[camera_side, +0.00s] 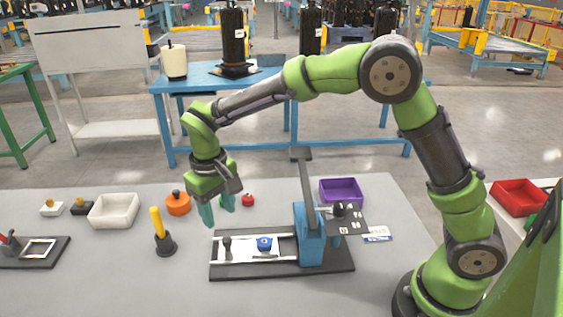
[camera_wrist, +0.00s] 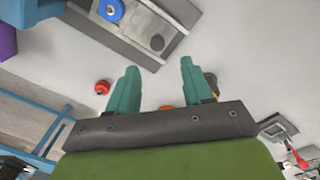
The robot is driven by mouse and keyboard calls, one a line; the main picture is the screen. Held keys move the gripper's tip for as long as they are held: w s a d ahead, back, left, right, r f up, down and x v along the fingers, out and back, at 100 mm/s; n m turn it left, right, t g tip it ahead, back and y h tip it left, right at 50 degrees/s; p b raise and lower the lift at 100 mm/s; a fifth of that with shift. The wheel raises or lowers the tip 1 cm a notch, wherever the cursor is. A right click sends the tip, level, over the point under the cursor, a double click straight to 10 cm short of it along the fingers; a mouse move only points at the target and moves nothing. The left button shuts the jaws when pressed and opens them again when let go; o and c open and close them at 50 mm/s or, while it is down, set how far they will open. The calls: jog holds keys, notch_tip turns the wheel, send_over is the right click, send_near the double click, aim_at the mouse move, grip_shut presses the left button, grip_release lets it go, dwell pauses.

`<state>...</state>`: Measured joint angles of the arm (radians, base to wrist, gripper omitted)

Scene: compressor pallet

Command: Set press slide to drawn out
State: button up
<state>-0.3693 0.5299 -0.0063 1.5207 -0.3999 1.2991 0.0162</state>
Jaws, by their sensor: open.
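The press (camera_side: 311,240) has a blue post, an upright grey lever and a dark base plate. Its pale slide (camera_side: 243,250) lies between two light rails on the left of the post, with a dark knob (camera_side: 227,243) near the left end. A blue round piece (camera_side: 264,243) sits on the slide nearer the post. My gripper (camera_side: 217,208) is open and empty, in the air above and behind the knob end, touching nothing.
A yellow-handled tool (camera_side: 158,232) stands upright left of the press. An orange pot (camera_side: 178,203), red ball (camera_side: 248,200) and white tray (camera_side: 114,211) lie behind. A purple bin (camera_side: 341,190) stands behind the post. The table front is clear.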

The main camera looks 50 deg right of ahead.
notch_tip(320, 180, up, 9)
jog(key=shift+a+f, duration=0.15)
jog(key=shift+a, duration=0.05)
jog(key=s+d+r+m+t+y, duration=0.1)
jog(key=s+d+r+m+t, duration=0.1)
jog(key=s+d, duration=0.4)
jog(key=s+d+r+m+t+y, duration=0.1)
jog(key=s+d+t, duration=0.4)
jog(key=s, duration=0.9)
jog(key=shift+d+r+m, duration=0.35)
jog(key=shift+d+m, duration=0.15)
jog(key=shift+d, duration=0.55)
